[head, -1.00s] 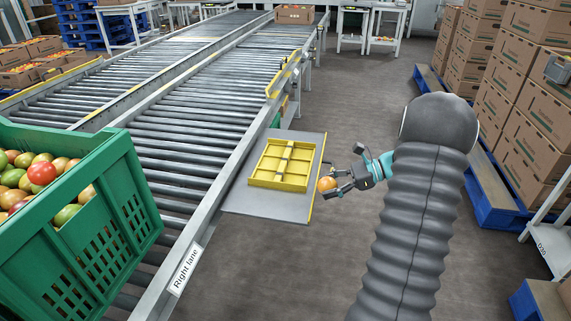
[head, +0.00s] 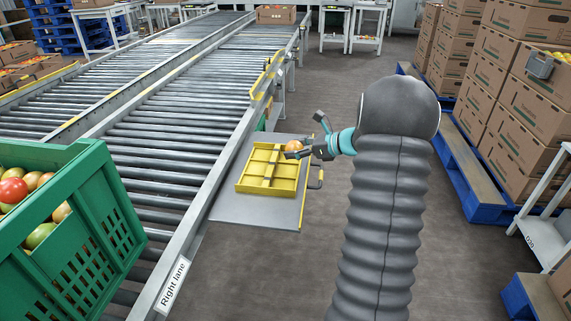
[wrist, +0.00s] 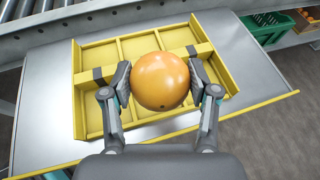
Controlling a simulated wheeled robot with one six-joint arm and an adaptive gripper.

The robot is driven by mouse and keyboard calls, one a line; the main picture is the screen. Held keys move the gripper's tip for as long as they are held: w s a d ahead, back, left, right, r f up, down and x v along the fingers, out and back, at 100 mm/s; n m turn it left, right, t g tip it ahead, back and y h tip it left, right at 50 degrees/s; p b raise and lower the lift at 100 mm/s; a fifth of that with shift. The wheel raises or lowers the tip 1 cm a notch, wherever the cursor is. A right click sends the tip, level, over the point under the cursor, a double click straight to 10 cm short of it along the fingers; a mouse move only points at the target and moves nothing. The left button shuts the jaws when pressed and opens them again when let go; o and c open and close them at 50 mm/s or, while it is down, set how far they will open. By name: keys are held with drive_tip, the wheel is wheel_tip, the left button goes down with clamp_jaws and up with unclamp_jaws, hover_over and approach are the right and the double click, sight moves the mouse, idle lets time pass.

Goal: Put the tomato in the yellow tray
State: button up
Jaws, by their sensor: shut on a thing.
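An orange tomato (wrist: 160,81) is held between the two fingers of my gripper (wrist: 161,88) in the wrist view. In the head view the tomato (head: 294,146) and my gripper (head: 300,151) are at the right far part of the yellow tray (head: 241,186). The tray is divided into several compartments, and those I can see are empty. In the wrist view the tomato appears over the tray (wrist: 77,85) and hides part of its middle and near side. I cannot tell how high it is above the tray.
The tray lies on a grey shelf (head: 245,208) beside the roller conveyor (head: 165,140). A green crate of tomatoes (head: 80,220) stands at the left. Stacked cartons (head: 530,110) on blue pallets are at the right. The floor in front of the shelf is clear.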

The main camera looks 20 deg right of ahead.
drive_tip(key=shift+w+a+f, duration=0.4)
drive_tip(key=shift+a, duration=0.15)
drive_tip(key=shift+w+a+f, duration=0.4)
drive_tip(key=shift+a, duration=0.15)
drive_tip(key=shift+f, duration=2)
drive_tip(key=shift+f, duration=0.15)
drive_tip(key=o, duration=0.9)
